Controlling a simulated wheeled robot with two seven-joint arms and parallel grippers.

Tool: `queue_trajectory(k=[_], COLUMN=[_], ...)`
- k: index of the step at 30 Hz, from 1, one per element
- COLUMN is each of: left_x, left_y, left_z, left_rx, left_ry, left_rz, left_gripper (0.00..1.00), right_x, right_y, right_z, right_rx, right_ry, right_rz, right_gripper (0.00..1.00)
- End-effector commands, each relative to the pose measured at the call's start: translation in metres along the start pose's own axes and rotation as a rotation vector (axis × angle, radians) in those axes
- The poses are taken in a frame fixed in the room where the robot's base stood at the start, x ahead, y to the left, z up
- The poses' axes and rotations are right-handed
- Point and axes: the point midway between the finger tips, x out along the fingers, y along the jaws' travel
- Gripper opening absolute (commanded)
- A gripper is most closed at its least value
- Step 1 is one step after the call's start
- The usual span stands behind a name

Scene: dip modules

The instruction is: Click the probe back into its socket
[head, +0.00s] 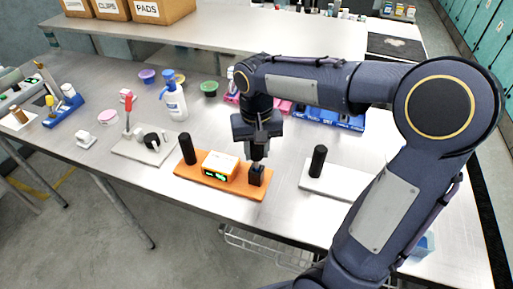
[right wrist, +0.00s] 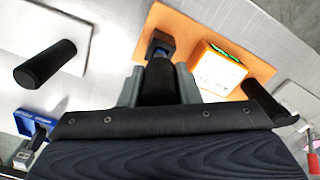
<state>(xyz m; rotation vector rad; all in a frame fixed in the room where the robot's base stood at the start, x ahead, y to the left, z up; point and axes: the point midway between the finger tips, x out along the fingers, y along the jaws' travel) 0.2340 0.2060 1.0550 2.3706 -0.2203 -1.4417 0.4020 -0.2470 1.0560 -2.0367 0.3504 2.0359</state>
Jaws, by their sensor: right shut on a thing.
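My right gripper (head: 259,153) points down over this socket. In the right wrist view, my right gripper (right wrist: 160,85) is shut on a black probe (right wrist: 159,83), its end at the socket (right wrist: 158,46), which shows some blue inside. I cannot tell how deep the probe sits. My left gripper is out of view.
A white base with a black post (head: 318,161) stands to the right, and a pale base (head: 135,151) with a black part to the left. A spray bottle (head: 173,100), bowls and a blue tray (head: 330,118) stand behind. Bare table lies between the bases.

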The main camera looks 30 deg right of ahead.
Motion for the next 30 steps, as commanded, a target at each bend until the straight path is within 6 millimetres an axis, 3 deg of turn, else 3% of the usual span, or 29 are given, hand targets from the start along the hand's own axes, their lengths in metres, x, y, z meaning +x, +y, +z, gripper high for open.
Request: queue_trajectory(k=[30], left_x=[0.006], left_y=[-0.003], left_z=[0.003], left_rx=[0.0], left_ry=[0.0], left_rz=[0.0], left_gripper=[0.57], right_x=[0.01], right_y=[0.0], right_z=[0.0], right_rx=[0.0], right_ry=[0.0], right_rz=[0.0], right_gripper=[0.07])
